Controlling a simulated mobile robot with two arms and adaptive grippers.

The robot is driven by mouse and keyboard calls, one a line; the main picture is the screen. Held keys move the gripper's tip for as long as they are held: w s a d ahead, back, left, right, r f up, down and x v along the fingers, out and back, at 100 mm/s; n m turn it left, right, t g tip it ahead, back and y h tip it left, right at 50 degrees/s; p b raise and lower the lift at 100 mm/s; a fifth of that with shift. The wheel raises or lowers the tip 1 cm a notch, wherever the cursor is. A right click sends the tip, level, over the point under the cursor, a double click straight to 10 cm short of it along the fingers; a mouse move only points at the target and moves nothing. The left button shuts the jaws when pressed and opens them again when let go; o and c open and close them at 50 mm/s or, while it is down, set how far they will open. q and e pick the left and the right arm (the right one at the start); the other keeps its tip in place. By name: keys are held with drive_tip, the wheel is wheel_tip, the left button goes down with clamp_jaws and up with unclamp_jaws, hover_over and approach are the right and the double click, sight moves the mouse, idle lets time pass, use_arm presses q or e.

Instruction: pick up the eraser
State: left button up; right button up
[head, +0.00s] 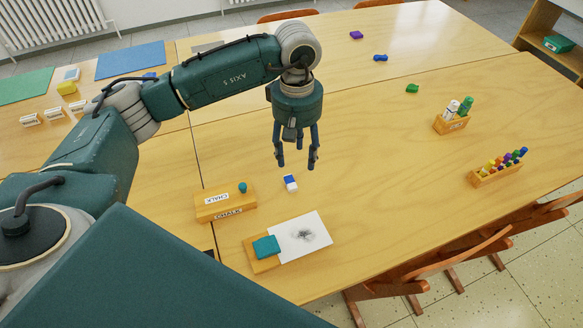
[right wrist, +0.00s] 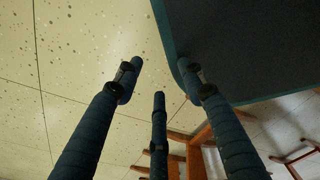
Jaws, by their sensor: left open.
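A small white and blue block, which looks like the eraser (head: 291,183), lies on the wooden table in the head view, just right of the chalk box. My left gripper (head: 297,162) hangs fingers-down above the table, its fingers spread and empty, a little above and beyond the block in the picture. It does not appear to touch it. My right gripper (right wrist: 160,80) shows only in the right wrist view, with its fingers apart and nothing between them, over the speckled floor.
A wooden chalk box (head: 222,205) and a board with a teal pad (head: 266,247) and a smudged paper (head: 304,236) lie near the block. A bottle holder (head: 450,125) and a marker holder (head: 495,178) stand to the right. The table's middle is largely clear.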

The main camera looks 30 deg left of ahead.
use_arm(q)
hover_over(293, 180)
wheel_tip(293, 180, down, 4)
drive_tip(key=shift+d+f+p, duration=0.1)
drive_tip(key=shift+d+p, duration=0.05)
drive_tip(key=shift+p, duration=0.2)
drive_tip(key=shift+f, duration=0.6)
wheel_tip(293, 180, down, 4)
drive_tip(key=shift+s+r+p, duration=0.15)
drive_tip(key=shift+r+p, duration=0.05)
drive_tip(key=shift+p, duration=0.55)
drive_tip(key=shift+f, duration=0.7)
drive_tip(key=c, duration=1)
drive_tip(key=shift+c, duration=0.2)
use_arm(e)
drive_tip(key=shift+s+a+r, duration=0.1)
drive_tip(key=shift+r, duration=0.5)
drive_tip(key=shift+s+a+r, duration=0.1)
drive_tip(key=shift+r, duration=0.5)
